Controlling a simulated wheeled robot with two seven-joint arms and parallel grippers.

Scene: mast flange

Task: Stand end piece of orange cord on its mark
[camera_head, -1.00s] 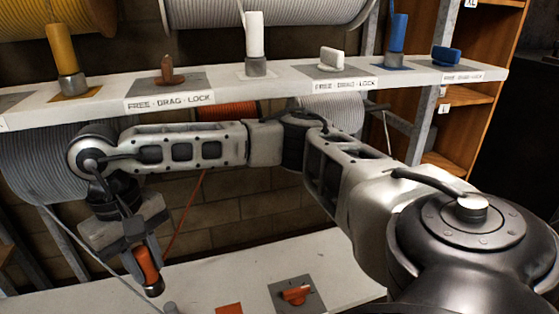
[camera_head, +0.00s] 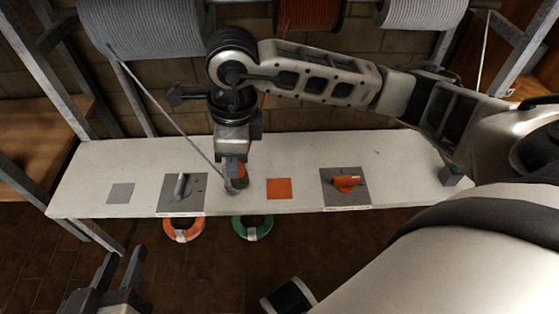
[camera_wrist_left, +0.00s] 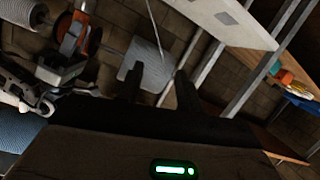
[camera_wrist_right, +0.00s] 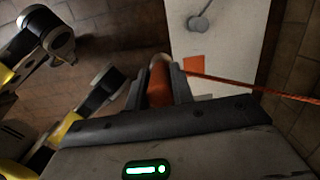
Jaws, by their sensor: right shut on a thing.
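My right gripper (camera_head: 236,165) is shut on the orange end piece (camera_wrist_right: 160,82), which has an orange body and a pale metal tip. It hangs over the white lower shelf (camera_head: 305,160), partly hidden by the fingers in the head view. The orange cord (camera_wrist_right: 270,92) runs off to the right in the right wrist view. The orange square mark (camera_head: 279,188) lies bare on the shelf, to the right of the gripper; it also shows in the right wrist view (camera_wrist_right: 194,72). My left gripper (camera_head: 118,265) is open and empty, low at the left, in front of the shelf.
A grey piece (camera_wrist_right: 200,22) stands on the shelf near the orange mark. A grey lever plate (camera_head: 182,192) and an orange lever plate (camera_head: 346,184) flank this area. A grey mark (camera_head: 120,193) is bare. Orange (camera_head: 183,230) and green (camera_head: 252,229) rings hang at the front edge.

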